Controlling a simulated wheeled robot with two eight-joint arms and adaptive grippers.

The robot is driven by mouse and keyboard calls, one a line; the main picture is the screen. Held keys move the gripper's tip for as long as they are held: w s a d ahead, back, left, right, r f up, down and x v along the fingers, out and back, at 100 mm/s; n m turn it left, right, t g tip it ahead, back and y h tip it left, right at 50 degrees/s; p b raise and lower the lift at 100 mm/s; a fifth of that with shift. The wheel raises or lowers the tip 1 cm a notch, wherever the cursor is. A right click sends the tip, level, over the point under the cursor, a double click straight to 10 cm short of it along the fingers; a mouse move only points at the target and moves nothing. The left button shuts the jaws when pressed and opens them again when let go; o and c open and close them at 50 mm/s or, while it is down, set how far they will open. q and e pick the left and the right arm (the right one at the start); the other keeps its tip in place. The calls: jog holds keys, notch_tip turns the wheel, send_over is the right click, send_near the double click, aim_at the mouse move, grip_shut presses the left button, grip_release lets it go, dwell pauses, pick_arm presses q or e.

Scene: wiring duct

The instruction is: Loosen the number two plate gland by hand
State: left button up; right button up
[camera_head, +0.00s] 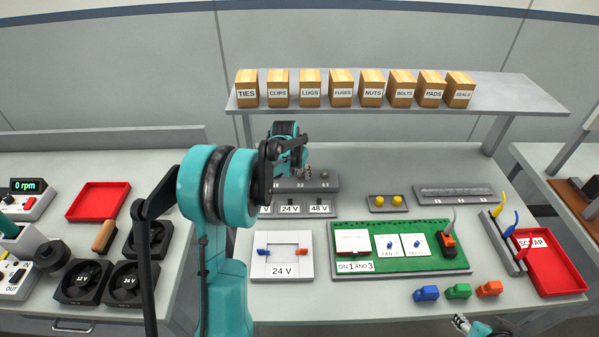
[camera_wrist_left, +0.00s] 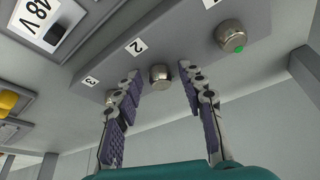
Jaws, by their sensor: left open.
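The gland plate (camera_head: 318,185) is a grey bar at the back of the bench. In the left wrist view, the number two gland (camera_wrist_left: 160,78) is a round metal nut beside the label 2. My left gripper (camera_wrist_left: 160,71) is open, with a purple-padded finger on either side of this gland; I cannot tell if either touches it. The gland by label 1 (camera_wrist_left: 231,37) has a green dot. The gland by label 3 is partly hidden behind a finger. In the head view, my left gripper (camera_head: 304,171) covers part of the plate. My right gripper (camera_head: 461,324) shows only partly at the bottom edge.
Switches labelled 24 V and 48 V (camera_head: 291,209) sit in front of the plate. A block with yellow knobs (camera_head: 388,203) stands to its right. A shelf (camera_head: 510,94) with several labelled boxes hangs above. A green board (camera_head: 432,262) and a red scrap tray (camera_head: 562,281) lie right.

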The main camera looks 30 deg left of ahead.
pick_arm(q)
grip_shut()
jog(key=shift+d+n+y, duration=0.2)
jog(key=shift+n+y, duration=0.4)
jog(key=shift+n, duration=0.7)
grip_release()
jog(key=shift+n+g, duration=0.3)
jog(key=shift+a, duration=0.1)
jog(key=m+h, duration=0.1)
jog(key=m, duration=0.2)
jog(key=shift+a, duration=0.15)
jog(key=shift+o, duration=0.4)
